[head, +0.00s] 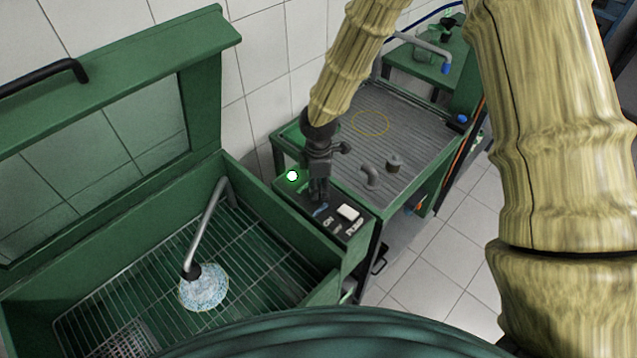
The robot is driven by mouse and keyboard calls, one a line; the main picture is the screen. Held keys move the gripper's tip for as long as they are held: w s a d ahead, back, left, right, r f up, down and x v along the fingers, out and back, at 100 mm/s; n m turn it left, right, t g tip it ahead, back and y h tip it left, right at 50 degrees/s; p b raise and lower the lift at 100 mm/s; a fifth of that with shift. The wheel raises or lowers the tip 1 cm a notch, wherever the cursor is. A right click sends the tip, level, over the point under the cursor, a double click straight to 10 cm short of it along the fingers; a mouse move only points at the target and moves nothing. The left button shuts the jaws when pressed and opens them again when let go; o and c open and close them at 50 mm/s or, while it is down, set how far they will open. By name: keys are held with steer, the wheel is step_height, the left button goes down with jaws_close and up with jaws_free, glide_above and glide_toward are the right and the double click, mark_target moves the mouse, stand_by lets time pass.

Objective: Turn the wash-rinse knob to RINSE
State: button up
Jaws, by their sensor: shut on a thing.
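My gripper (319,196) reaches down from above onto the dark control panel (350,231) between the wash tank and the ribbed table. Its fingers are shut at the panel's left part, on what appears to be the wash-rinse knob. The fingers hide the knob, so its pointing direction cannot be told. A small blue mark (321,210) shows just below the fingertips. A lit green-white lamp (292,175) is left of the gripper.
The green wash tank (290,240) stands open at left, its windowed lid (195,110) raised. A bent pipe with a spray head (203,287) hangs over its wire rack. The ribbed table (400,125) behind carries small grey parts (394,163). Tiled floor lies at right.

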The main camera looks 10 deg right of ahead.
mark_target(319, 188)
steer(key=shift+w+n+p, duration=0.1)
steer(key=shift+n+p, duration=0.3)
steer(key=shift+n, duration=1.1)
steer(key=o, duration=1)
steer(key=shift+o, duration=0.2)
step_height(319, 188, up, 12)
steer(key=shift+d, duration=0.1)
